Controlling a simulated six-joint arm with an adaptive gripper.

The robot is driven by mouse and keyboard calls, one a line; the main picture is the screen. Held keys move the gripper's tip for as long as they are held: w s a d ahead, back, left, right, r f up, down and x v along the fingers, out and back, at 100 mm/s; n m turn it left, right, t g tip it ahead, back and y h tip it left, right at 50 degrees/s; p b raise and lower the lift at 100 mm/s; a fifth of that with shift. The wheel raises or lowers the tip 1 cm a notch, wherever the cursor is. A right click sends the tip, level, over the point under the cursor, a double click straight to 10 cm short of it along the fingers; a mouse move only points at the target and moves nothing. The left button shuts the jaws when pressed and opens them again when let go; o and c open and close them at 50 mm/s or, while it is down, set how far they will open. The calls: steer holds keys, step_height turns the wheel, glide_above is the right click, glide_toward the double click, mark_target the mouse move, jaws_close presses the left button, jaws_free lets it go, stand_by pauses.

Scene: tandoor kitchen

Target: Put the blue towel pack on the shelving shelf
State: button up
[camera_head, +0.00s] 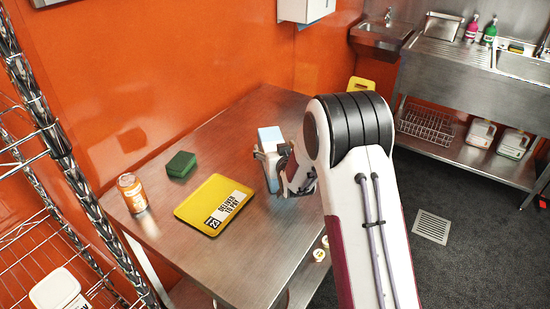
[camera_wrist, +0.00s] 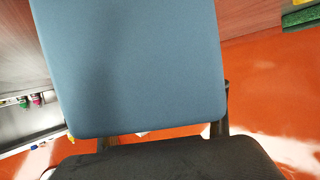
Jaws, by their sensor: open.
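In the wrist view the pack (camera_wrist: 135,65) is large and close, and fills much of the upper half. My gripper is at the pack, its fingers at the pack's sides and open. I cannot tell whether they touch it, or whether the pack rests on the table. The wire shelving (camera_head: 62,150) stands at the left edge, with its lower wire shelf partly in view.
A white tub (camera_head: 58,291) is at the shelving's lower left. A sink counter stands at the back right.

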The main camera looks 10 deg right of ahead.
stand_by(0.4)
steer(key=shift+r, duration=0.1)
steer(key=c, duration=1.6)
steer(key=shift+r, duration=0.1)
steer(key=shift+r, duration=4.9)
steer(key=shift+w+r, duration=0.1)
steer(key=shift+r, duration=0.05)
